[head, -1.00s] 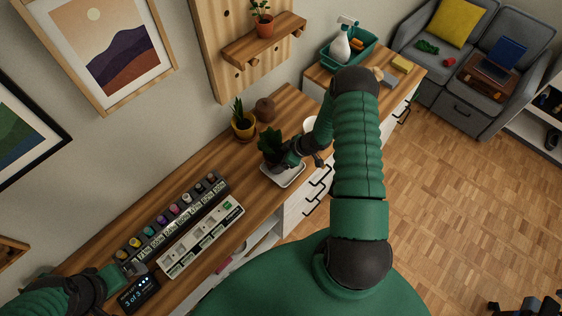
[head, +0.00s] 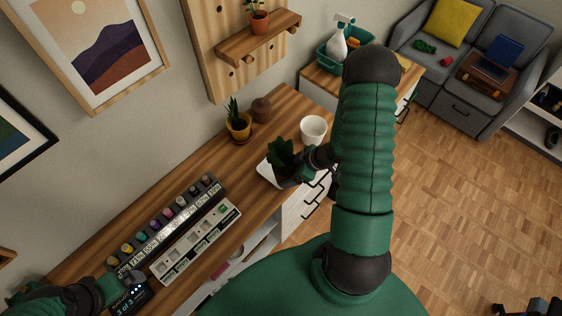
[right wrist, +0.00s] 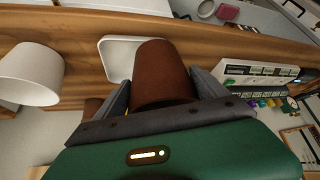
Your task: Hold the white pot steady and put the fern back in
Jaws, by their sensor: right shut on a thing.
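The white pot (head: 313,129) stands empty-looking and upright on the wooden desk; it also shows at the left of the right wrist view (right wrist: 30,78). The fern (head: 280,153) is a dark green plant. My right gripper (head: 303,168) is shut on its brown root ball (right wrist: 163,70), which appears held above or beside the white tray (head: 266,174). The tray's rim shows behind the root ball in the right wrist view (right wrist: 105,55). My left gripper (head: 112,287) is at the lower left, far from the pot, beside a small dark display; its fingers are too small to read.
Bare wood lies between the organiser and the yellow pot.

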